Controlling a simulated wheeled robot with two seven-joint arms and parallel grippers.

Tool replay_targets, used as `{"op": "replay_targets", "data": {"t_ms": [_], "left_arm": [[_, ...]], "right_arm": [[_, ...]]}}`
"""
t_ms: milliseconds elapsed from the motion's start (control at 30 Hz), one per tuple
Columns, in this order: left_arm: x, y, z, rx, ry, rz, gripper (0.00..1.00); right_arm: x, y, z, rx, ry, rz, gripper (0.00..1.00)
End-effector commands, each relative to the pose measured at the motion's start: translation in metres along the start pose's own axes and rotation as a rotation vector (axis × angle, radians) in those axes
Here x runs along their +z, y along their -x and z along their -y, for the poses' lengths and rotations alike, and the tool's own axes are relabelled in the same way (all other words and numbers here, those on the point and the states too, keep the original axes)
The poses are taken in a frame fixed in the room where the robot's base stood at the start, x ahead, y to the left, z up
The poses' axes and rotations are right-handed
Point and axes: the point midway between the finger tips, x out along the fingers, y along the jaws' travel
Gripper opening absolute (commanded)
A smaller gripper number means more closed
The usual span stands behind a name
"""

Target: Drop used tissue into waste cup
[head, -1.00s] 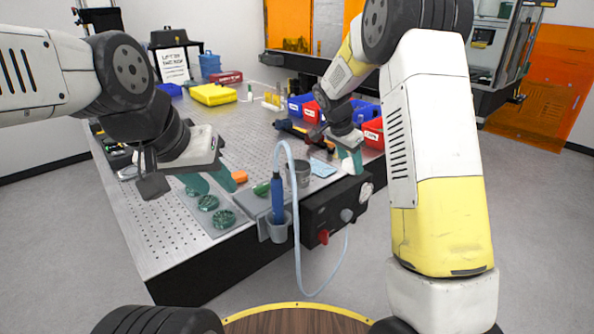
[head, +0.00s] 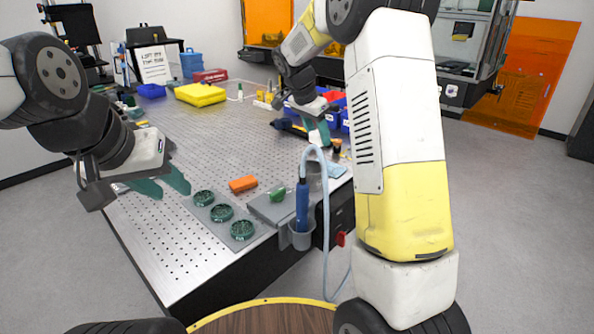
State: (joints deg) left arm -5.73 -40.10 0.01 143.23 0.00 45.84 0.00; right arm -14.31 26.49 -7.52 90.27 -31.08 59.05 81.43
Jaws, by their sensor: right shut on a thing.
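My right gripper (head: 318,133) is shut on a small white piece, which looks like the tissue (head: 314,138). It holds this above the table, behind the grey cup in the picture. The grey cup (head: 313,176), apparently the waste cup, stands near the table's front right corner, partly hidden by a pale hose; its inside cannot be seen. My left gripper (head: 166,184) is open and empty over the left part of the table, left of the green round dishes.
Green round dishes (head: 221,212), an orange block (head: 243,184) and a grey plate with a green item (head: 277,195) lie near the front. A blue-handled tool (head: 302,205) with a hose (head: 326,225) sits in a holder on the front edge. A light-blue sheet (head: 337,170) lies right of the cup.

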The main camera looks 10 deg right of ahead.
Motion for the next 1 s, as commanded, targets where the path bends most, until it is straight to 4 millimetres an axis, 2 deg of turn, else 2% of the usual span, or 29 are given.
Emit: {"op": "replay_targets", "data": {"t_ms": [100,300,700,733,833,1000], "left_arm": [[0.0,0.0,0.0,0.0,0.0,0.0,0.36],[0.0,0.0,0.0,0.0,0.0,0.0,0.36],[0.0,0.0,0.0,0.0,0.0,0.0,0.36],[0.0,0.0,0.0,0.0,0.0,0.0,0.36],[0.0,0.0,0.0,0.0,0.0,0.0,0.36],[0.0,0.0,0.0,0.0,0.0,0.0,0.36]], "right_arm": [[0.007,-0.015,0.0,0.002,0.003,0.002,0.06],[0.013,-0.031,0.0,0.001,0.003,0.0,0.06],[0.015,-0.036,0.0,-0.001,0.001,0.0,0.06],[0.016,-0.036,0.0,-0.001,0.001,0.0,0.5],[0.015,-0.036,0.0,-0.001,0.001,0.0,0.7],[0.015,-0.036,0.0,-0.001,0.002,0.0,0.7]]}}
